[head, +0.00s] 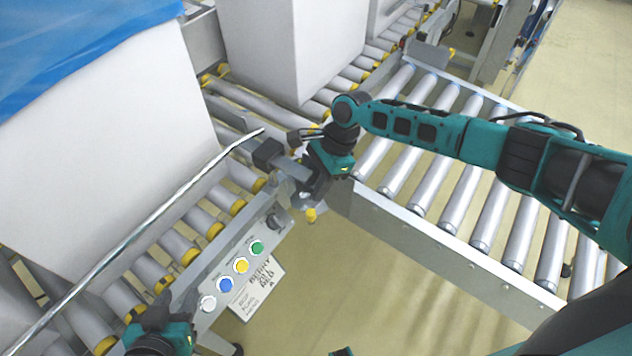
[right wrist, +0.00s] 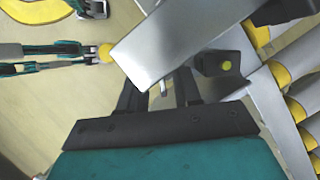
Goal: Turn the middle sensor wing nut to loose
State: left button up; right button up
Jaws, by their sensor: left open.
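The sensor bracket (head: 292,172) is a grey metal arm with a black sensor box (head: 268,153) at the corner of the roller conveyor. In the right wrist view the black box (right wrist: 222,68) has a yellow dot. My right gripper (head: 312,188) is at this bracket. Its black fingers (right wrist: 160,92) stand apart, with a small silver piece (right wrist: 165,90), perhaps the wing nut, between them. The bracket plate (right wrist: 180,38) hides the fingertips, so I cannot tell whether they grip it. My left gripper (head: 160,318) is at the bottom left, open, away from the bracket.
A control panel (head: 235,275) with white, blue, yellow and green buttons and a paper label (head: 258,290) is on the conveyor's front. A long thin rod (head: 140,228) slants across the left. A white box (head: 110,150) with blue liner stands behind it. Floor in front is clear.

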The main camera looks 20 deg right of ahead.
grip_shut()
dwell(0.3)
